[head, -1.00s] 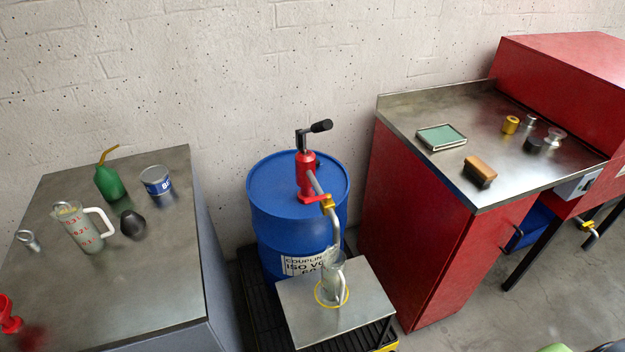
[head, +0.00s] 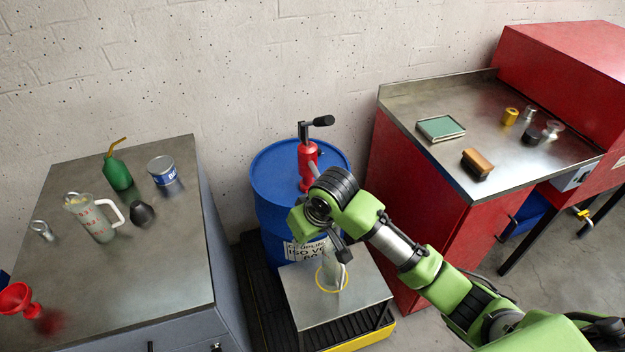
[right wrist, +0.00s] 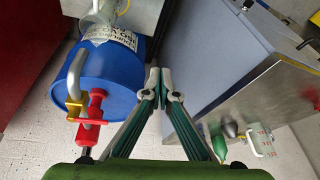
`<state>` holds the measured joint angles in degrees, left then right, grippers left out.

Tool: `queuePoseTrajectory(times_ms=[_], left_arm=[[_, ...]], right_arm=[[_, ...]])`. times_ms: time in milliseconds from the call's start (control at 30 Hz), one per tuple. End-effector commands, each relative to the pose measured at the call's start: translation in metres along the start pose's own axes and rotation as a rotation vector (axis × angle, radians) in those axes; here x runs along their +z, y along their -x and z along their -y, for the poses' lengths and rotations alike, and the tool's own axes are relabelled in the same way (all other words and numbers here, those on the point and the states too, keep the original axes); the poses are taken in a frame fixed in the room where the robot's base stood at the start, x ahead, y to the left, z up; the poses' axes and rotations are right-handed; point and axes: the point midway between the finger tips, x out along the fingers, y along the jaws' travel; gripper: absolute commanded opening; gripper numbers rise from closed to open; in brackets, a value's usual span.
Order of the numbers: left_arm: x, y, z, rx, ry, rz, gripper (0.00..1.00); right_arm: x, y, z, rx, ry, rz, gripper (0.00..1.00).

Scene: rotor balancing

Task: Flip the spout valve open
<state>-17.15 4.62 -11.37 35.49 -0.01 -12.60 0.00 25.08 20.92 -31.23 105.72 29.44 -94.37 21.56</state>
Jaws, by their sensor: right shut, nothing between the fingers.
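The yellow spout valve (right wrist: 74,106) shows in the right wrist view, on the grey spout pipe (right wrist: 76,72) beside the red hand pump (right wrist: 92,110). In the head view my right arm hides the valve; the pump (head: 307,165) stands on the blue drum (head: 285,160). My right gripper (head: 344,253) is in front of the drum, above the small stand. In the right wrist view its fingertips (right wrist: 158,76) are together and empty, apart from the valve, which lies to their left. I cannot tell the valve lever's position. My left gripper is not in view.
A clear jug (head: 330,272) stands within a yellow ring on the metal stand (head: 315,310). The left bench (head: 150,270) holds a measuring jug, green oiler, tin and red funnel. The red cabinet (head: 410,210) stands close on the right.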

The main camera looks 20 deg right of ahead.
Motion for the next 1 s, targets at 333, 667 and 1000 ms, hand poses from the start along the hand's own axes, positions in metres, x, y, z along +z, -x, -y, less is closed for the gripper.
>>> queuePoseTrajectory(times_ms=[333, 667, 1000], left_arm=[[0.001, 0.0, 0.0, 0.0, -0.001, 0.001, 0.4], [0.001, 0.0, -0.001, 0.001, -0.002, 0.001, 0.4], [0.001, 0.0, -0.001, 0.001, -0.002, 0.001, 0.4]], right_arm=[[-0.091, 0.049, -0.062, 0.104, -0.11, 0.01, 0.0], [-0.129, 0.087, -0.099, 0.153, -0.208, 0.006, 0.0], [-0.132, 0.09, -0.101, 0.155, -0.216, 0.006, 0.0]])
